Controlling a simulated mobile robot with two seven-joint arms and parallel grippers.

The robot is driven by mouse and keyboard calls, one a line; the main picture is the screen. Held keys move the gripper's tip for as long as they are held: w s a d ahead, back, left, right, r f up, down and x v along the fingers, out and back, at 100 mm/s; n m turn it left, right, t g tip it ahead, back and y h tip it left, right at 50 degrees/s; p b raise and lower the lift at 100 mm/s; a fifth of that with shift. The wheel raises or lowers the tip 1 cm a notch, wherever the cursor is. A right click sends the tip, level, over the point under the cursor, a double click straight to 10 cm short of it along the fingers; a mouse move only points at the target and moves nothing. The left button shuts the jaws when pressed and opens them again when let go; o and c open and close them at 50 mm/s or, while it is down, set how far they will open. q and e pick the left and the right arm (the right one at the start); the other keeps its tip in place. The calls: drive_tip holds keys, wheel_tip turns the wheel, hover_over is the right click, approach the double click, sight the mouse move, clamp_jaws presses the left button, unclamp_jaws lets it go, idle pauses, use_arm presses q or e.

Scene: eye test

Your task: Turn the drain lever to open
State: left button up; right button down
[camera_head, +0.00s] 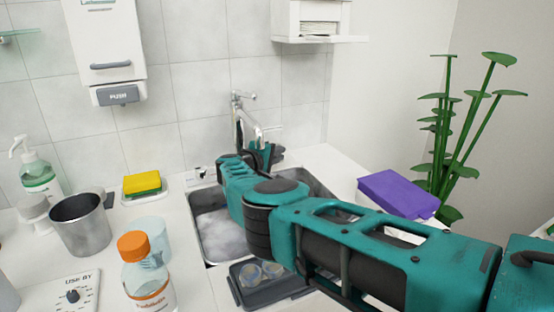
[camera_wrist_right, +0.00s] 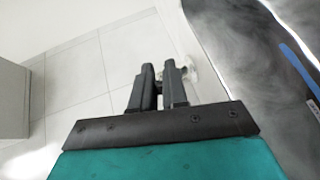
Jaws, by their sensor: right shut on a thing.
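My right gripper (camera_head: 254,150) reaches over the sink (camera_head: 216,238) to the area of the chrome tap (camera_head: 242,98) at its back. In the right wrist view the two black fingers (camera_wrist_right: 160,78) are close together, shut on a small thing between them. It appears to be the drain lever, but the fingers hide most of it and its turn angle cannot be read. A small pale, shiny part (camera_wrist_right: 190,70) shows just beside the right finger. The sink holds cloudy, foamy water. My left gripper is not in view.
A grey tray with cups (camera_head: 247,284) stands at the sink's front. A steel cup (camera_head: 80,224), an orange-capped bottle (camera_head: 148,278) and a yellow sponge (camera_head: 142,182) are on the left. A purple block (camera_head: 396,193) and a plant (camera_head: 455,150) are on the right.

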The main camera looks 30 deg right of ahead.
drive_tip(key=shift+w+r, duration=0.2)
drive_tip(key=shift+r, duration=0.1)
drive_tip(key=c, duration=1.4)
unclamp_jaws()
drive_tip(key=shift+f, duration=0.1)
drive_tip(key=shift+o, duration=1.3)
drive_tip(key=shift+f, duration=0.1)
drive_tip(key=shift+s, duration=0.1)
